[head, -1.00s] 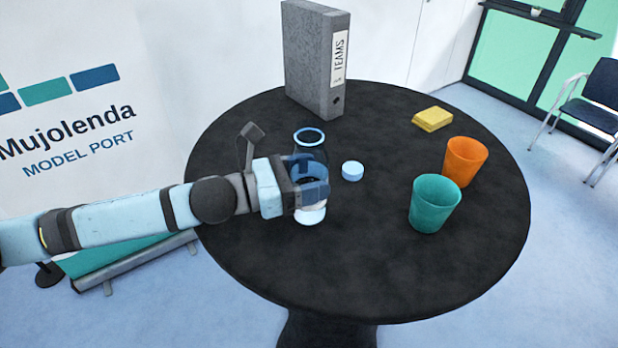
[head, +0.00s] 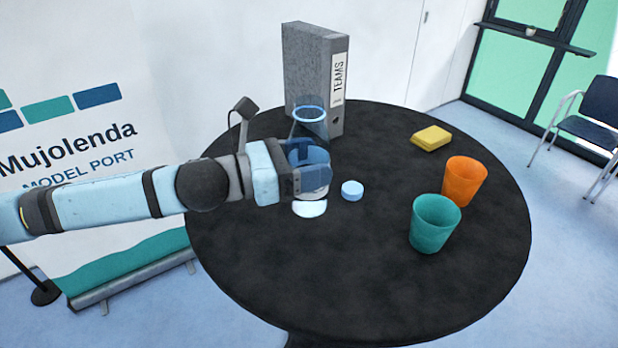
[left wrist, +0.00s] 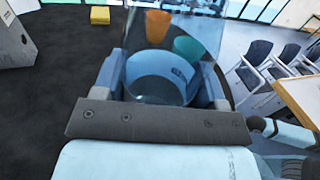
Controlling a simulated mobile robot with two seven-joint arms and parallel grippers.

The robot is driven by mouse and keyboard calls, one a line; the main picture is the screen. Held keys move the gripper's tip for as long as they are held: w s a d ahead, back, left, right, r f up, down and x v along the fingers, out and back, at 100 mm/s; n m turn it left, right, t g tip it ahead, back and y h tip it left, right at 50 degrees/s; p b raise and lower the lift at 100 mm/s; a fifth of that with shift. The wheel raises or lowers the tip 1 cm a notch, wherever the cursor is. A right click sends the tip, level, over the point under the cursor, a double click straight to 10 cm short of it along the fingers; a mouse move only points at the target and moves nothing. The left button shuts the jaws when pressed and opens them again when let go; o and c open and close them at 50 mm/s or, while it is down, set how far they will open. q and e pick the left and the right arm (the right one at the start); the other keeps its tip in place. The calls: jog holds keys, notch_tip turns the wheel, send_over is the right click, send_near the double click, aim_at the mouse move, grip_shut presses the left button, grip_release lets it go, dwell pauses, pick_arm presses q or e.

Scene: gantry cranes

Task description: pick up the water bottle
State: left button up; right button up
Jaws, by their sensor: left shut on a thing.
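The water bottle (head: 311,116) is clear, with a blue rim, a blue band and a pale lower end (head: 310,208). It stands roughly upright in the jaws of my left gripper (head: 310,172), which reach it from the left and are shut on its middle. The bottle appears to be raised above the black table. In the left wrist view the see-through bottle (left wrist: 160,75) fills the space between the fingers, and the cups show through it. My right gripper is in neither view.
The round black table (head: 370,270) carries a small light-blue disc (head: 352,190) just right of the bottle. A teal cup (head: 435,224) and an orange cup (head: 464,181) stand at the right. A yellow block (head: 431,138) and a grey binder (head: 314,75) are farther back. The table's front is clear.

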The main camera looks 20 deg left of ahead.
pick_arm(q)
notch_tip(320, 180, up, 12)
jog(key=p, duration=0.1)
dwell(0.6)
